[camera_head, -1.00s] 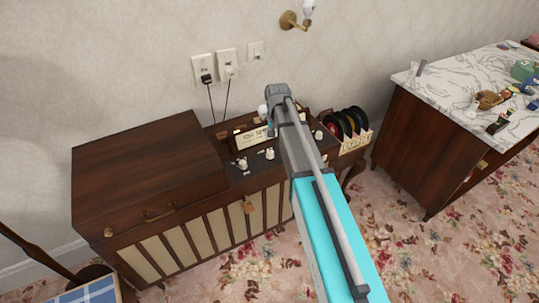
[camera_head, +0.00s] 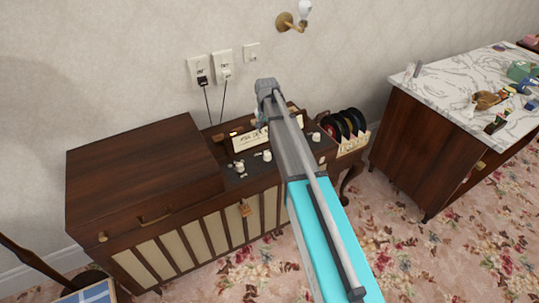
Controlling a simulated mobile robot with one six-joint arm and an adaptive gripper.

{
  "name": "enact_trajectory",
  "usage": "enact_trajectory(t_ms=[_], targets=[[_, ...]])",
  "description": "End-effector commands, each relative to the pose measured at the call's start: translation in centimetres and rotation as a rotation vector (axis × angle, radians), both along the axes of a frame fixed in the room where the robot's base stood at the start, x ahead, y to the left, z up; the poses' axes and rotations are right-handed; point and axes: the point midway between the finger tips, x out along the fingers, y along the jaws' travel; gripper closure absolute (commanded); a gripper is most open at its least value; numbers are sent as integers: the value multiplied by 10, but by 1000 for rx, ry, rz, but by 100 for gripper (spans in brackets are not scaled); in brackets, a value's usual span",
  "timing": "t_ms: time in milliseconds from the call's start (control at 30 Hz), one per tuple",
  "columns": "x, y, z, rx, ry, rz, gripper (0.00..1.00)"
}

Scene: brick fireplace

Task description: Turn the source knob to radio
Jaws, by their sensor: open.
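The wooden radio console (camera_head: 140,165) stands against the wall, with a dark control panel (camera_head: 245,178) on its right part. White knobs sit on this panel: a left knob (camera_head: 239,167), a middle knob (camera_head: 267,155) and a right knob (camera_head: 316,137). Their labels are too small to read, so I cannot tell which is the source knob. A cream dial plate (camera_head: 250,139) stands behind them. My arm reaches over the panel and covers part of it. My gripper (camera_head: 259,119) is at the arm's far end, above the dial plate, mostly hidden by the arm. It appears open and empty.
A rack of records (camera_head: 345,125) stands right of the panel. A marble-topped cabinet (camera_head: 455,80) with small objects is further right. Two plugged outlets (camera_head: 211,67) and a brass wall lamp (camera_head: 291,22) are on the wall. Flowered carpet (camera_head: 400,260) lies clear in front.

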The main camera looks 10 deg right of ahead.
Motion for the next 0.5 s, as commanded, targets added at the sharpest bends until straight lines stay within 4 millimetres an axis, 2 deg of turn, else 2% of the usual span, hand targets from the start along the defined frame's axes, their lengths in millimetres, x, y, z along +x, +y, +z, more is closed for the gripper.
enact_trajectory(t_ms=[500], targets=[[0, -1, -39, 0, 0, 0, 20]])
